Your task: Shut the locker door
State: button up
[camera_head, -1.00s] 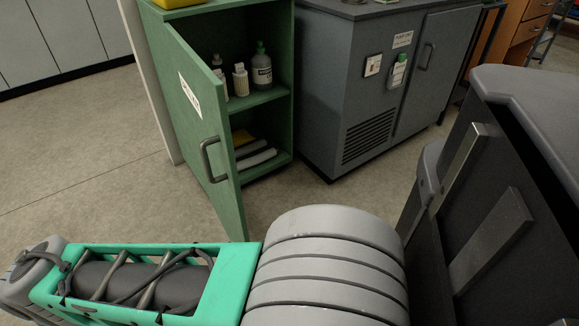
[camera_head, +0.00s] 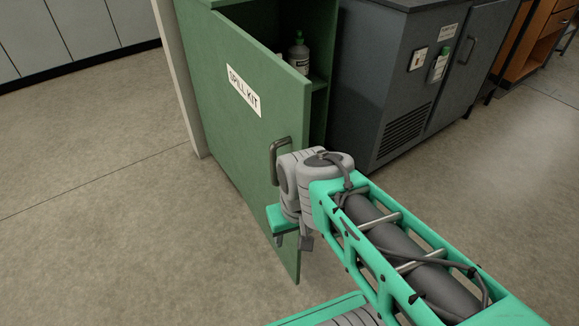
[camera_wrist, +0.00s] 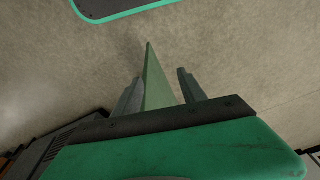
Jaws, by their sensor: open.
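The green locker door (camera_head: 235,135) stands open, with a SPILL KIT label (camera_head: 243,90) and a grey bar handle (camera_head: 276,160) on its outer face. The green locker (camera_head: 321,60) is behind it, its inside partly hidden. My gripper (camera_head: 292,241) is open at the door's free edge, below the handle. In the wrist view the door (camera_wrist: 156,85) shows as a green wedge between the two fingers of my gripper (camera_wrist: 158,93), one finger on each side. I cannot tell whether either finger touches it.
A bottle (camera_head: 298,52) stands on the locker's shelf. A dark grey cabinet (camera_head: 380,90) stands to the right of the locker. The floor (camera_head: 110,200) left of the door is clear.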

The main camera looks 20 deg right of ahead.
aim_at(268, 100)
jog(key=u, duration=0.9)
jog(key=k, duration=1.15)
jog(key=u, duration=0.65)
jog(key=i, duration=0.85)
jog(key=u, duration=0.45)
